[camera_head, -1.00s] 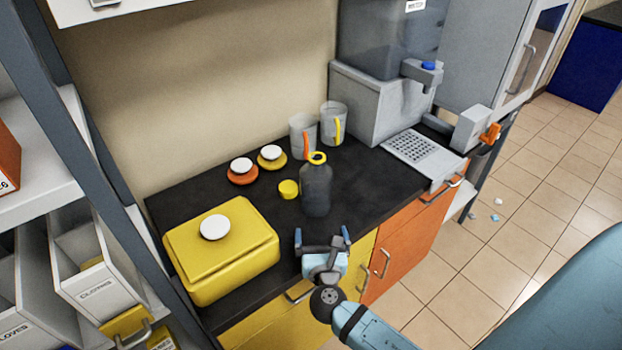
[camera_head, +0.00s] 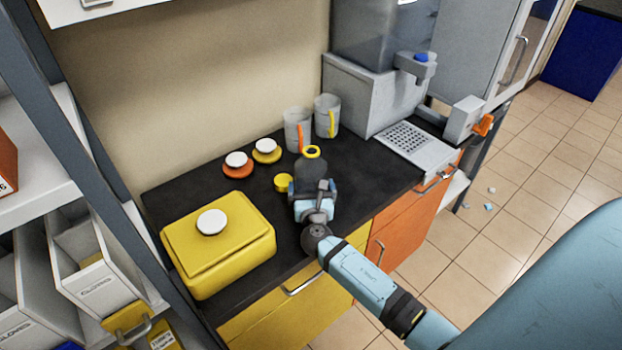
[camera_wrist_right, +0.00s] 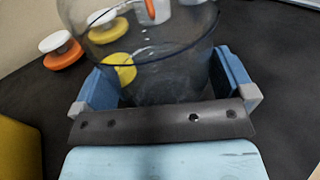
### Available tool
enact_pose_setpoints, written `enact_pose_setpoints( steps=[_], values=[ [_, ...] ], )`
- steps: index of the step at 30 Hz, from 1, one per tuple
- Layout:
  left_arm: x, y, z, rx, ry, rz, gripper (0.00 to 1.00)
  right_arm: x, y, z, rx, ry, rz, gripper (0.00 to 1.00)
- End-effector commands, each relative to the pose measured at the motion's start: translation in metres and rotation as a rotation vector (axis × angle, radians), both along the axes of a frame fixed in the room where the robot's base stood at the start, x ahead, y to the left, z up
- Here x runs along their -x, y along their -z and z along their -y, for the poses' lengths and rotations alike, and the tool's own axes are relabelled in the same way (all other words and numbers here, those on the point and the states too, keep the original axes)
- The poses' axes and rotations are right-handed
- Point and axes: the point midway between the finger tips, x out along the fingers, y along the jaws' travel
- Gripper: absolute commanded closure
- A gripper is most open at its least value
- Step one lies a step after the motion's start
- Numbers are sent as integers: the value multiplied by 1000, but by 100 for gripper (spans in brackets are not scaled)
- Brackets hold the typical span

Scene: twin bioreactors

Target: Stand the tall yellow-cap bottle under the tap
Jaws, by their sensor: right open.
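The tall dark translucent bottle (camera_head: 311,170) with a yellow ring at its neck stands upright on the black counter. A round yellow cap (camera_head: 283,182) lies on the counter just left of it. My right gripper (camera_head: 313,186) is at the near side of the bottle, low on its body. In the right wrist view the bottle (camera_wrist_right: 150,65) stands between the two blue fingers of the open gripper (camera_wrist_right: 165,92). The tap (camera_head: 416,65), with a blue button, juts from the grey dispenser above a perforated drip tray (camera_head: 442,155). My left gripper is not in view.
Two clear mugs (camera_head: 327,116) with orange and yellow handles stand behind the bottle. A yellow box (camera_head: 250,255) with a white knob is at the left. Orange and yellow discs (camera_head: 237,172) with white knobs lie behind. The drip tray is bare.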

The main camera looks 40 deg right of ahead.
Motion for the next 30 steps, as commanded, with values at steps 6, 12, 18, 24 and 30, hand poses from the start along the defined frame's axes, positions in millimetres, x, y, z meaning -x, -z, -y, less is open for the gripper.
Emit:
enact_pose_setpoints(
  steps=[6, 12, 18, 24, 30],
  values=[
    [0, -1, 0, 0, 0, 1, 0, -3, 1, 2, 0, 0, -1, 0],
    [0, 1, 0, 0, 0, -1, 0, -3, 1, 2, 0, 0, -1, 30],
    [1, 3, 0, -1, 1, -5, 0, -3, 0, 2, 0, 0, 1, 49],
    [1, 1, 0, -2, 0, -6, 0, -3, -5, 2, 0, 0, 1, 49],
    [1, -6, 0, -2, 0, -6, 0, -3, -28, 2, -2, 0, 3, 49]
  ],
)
